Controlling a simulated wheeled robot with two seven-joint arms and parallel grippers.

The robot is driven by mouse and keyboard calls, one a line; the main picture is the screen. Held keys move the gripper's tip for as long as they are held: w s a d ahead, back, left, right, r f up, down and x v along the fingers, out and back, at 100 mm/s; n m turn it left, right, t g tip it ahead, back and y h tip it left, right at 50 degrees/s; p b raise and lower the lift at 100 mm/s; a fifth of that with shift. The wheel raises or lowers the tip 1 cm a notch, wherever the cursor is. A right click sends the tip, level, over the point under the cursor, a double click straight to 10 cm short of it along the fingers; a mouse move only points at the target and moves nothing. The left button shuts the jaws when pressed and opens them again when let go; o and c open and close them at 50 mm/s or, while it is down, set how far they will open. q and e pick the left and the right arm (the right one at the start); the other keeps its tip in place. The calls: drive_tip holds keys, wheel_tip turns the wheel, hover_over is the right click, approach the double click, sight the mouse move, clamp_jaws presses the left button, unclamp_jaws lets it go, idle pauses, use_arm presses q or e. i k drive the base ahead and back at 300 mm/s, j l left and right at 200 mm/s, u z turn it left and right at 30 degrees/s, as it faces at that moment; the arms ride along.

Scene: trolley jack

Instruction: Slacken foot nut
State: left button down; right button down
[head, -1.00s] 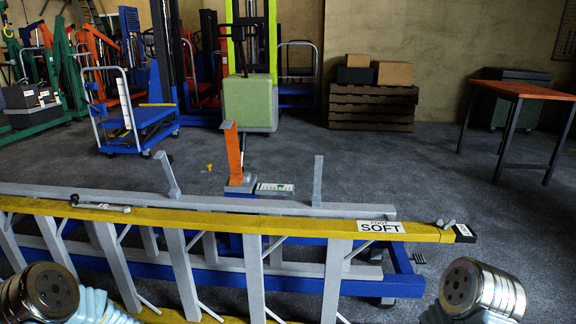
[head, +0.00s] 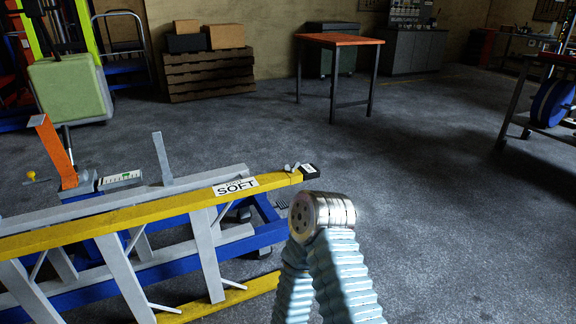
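A yellow-railed ladder (head: 110,218) with grey rungs lies on its side across a blue and grey frame. A white label (head: 236,187) reading "SOFT", with smaller lettering above it, is on its upper rail. A small grey nut (head: 292,167), apparently a wing nut, sits on top near the right end of that rail. A black foot (head: 310,171) caps the rail end just beyond it. My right arm, with a silver drum-shaped joint and light-blue bellows, rises in front, below and right of the foot. No gripper fingers show.
The blue and grey frame (head: 255,235) stands low under the ladder, with an orange upright (head: 53,150) at left. Open floor lies to the right and behind. An orange-topped table (head: 338,40), a pallet stack (head: 210,77) and a dark rack (head: 540,105) stand farther back.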

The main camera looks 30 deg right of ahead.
sight(292, 169)
drive_tip(key=i+l+u, duration=0.1)
drive_tip(key=l, duration=0.45)
drive_tip(key=i+l, duration=0.1)
drive_tip(key=l, duration=0.5)
drive_tip(key=i+l+u, duration=0.15)
drive_tip(key=l, duration=0.4)
